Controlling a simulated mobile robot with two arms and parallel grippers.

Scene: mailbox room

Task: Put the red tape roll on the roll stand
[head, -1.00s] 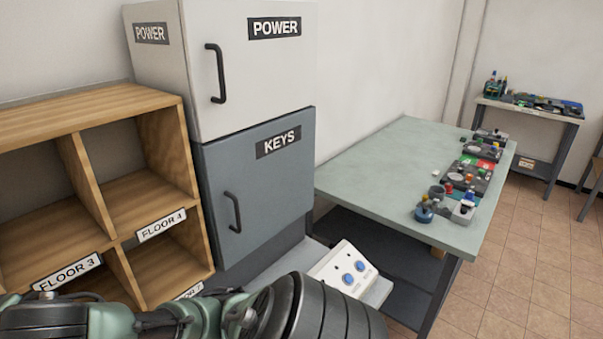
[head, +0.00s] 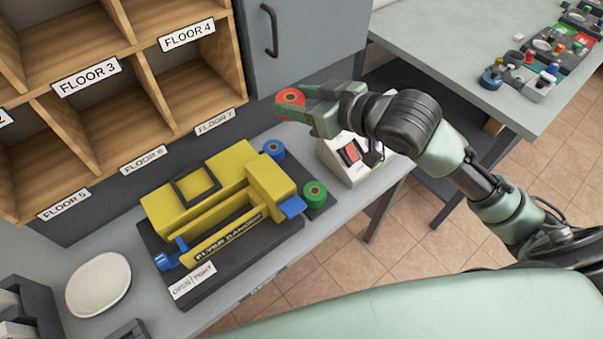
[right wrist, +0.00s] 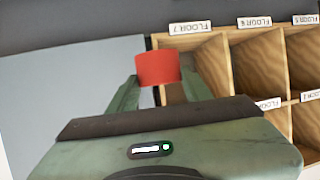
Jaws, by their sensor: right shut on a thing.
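The red tape roll (head: 291,98) is held between the fingertips of my right gripper (head: 299,106), up in the air beyond the yellow machine. In the right wrist view the roll (right wrist: 158,67) sits between the two fingers, which are shut on it. A blue roll (head: 274,149) and a green roll (head: 315,192) stand at the right end of the yellow machine, on a dark base that looks like the roll stand (head: 322,209). The gripper is above and apart from them. The yellow machine partly hides the stand, so its free places cannot be told. My left gripper is not in view.
The yellow flyer bander (head: 225,205) stands on the grey bench. A white control box (head: 345,160) with a red switch is right of the rolls, below my right arm. Wooden floor cubbies (head: 130,100) and a grey cabinet (head: 300,45) stand behind. A white dish (head: 98,285) lies left.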

